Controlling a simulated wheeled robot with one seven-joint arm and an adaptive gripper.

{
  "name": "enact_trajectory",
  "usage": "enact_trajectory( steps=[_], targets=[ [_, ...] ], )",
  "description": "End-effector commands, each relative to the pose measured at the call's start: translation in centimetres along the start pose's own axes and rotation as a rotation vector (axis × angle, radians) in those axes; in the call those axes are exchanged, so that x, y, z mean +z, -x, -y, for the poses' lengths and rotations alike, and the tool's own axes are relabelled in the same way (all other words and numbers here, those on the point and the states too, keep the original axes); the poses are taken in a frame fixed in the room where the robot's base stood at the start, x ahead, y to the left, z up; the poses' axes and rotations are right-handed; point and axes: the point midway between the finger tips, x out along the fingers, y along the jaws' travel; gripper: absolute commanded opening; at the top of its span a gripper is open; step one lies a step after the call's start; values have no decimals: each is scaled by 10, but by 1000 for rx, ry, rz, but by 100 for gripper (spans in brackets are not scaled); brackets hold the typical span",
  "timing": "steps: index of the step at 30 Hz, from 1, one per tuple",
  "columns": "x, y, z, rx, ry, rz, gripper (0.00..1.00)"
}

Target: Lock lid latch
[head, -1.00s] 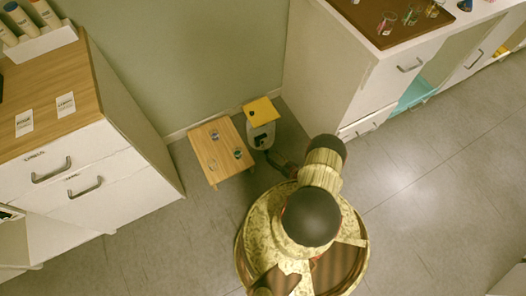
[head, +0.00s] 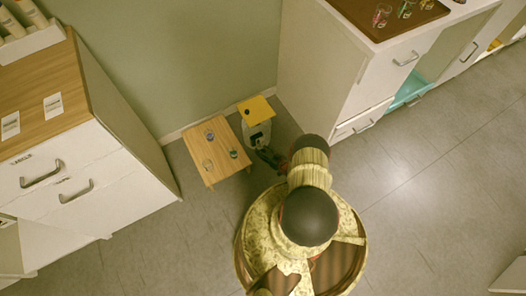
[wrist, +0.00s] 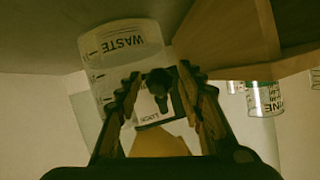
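The waste bin (head: 254,132) is a pale container with a yellow lid (head: 256,109), standing by the wall. In the wrist view the bin (wrist: 120,50) shows inverted, with a "WASTE" label, and the yellow lid (wrist: 160,145) is at the bottom. A dark latch (wrist: 160,84) sits on a white plate on the bin's front. My gripper (wrist: 158,72) is open, with one finger on each side of the latch in the picture. I cannot tell whether either finger touches it. In the head view my gripper (head: 267,154) is at the bin's front.
A white cabinet (head: 345,80) is to the right. A drawer unit with a wooden top (head: 75,95) is at the left. The grey floor in front is clear.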

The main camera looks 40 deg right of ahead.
Motion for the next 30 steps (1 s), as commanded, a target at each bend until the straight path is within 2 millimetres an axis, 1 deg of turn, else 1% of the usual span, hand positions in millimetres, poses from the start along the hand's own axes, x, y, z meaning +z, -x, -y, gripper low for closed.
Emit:
enact_trajectory(
  steps=[2, 18, 30],
  targets=[
    [0, 0, 0, 0, 0, 0, 31],
    [0, 0, 0, 0, 0, 0, 1],
    [0, 0, 0, 0, 0, 0, 0]
  ],
)
